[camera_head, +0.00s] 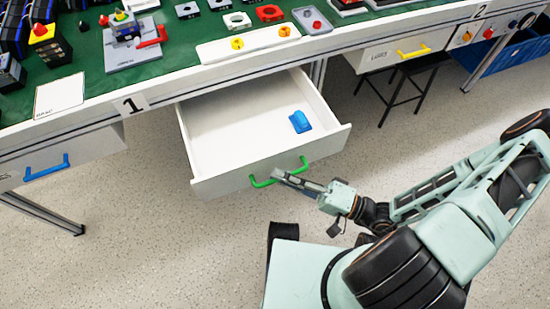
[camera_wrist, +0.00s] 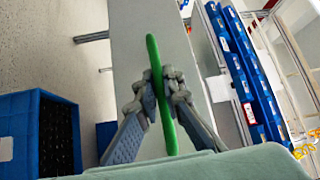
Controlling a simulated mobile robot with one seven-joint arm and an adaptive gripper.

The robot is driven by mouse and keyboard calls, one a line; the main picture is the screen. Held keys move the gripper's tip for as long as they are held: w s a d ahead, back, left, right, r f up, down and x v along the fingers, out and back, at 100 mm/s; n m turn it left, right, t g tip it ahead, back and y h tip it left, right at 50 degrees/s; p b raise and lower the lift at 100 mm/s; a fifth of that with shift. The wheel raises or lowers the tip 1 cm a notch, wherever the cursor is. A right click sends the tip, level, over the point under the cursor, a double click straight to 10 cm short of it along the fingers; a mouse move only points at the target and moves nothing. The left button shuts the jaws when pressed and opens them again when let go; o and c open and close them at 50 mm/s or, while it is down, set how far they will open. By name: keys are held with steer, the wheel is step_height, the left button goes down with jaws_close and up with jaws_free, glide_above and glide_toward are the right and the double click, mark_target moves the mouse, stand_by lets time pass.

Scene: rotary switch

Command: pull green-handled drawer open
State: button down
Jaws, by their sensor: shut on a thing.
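The green handle (camera_head: 263,183) is on the front of a white drawer (camera_head: 215,186) under the green-topped workbench. The drawer is pulled well out, and its inside shows. My gripper (camera_head: 281,175) is at the middle of the handle. In the wrist view, the green handle (camera_wrist: 158,85) passes between the two fingers of my gripper (camera_wrist: 160,92), which are closed around it. The drawer front (camera_wrist: 150,40) shows behind the handle in that view.
A blue object (camera_head: 300,122) lies inside the open drawer. A blue-handled drawer (camera_head: 60,172) is shut at left, and a yellow-handled drawer (camera_head: 400,52) is at right. A dark stool (camera_head: 408,80) stands under the bench. Speckled floor (camera_head: 140,235) is clear at left.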

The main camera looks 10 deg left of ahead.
steer(key=shift+s+d, duration=0.55)
steer(key=shift+s, duration=0.35)
steer(key=shift+s+d, duration=0.55)
steer(key=shift+s, duration=0.35)
steer(key=c, duration=2.3)
jaws_free()
steer(key=shift+c, duration=0.2)
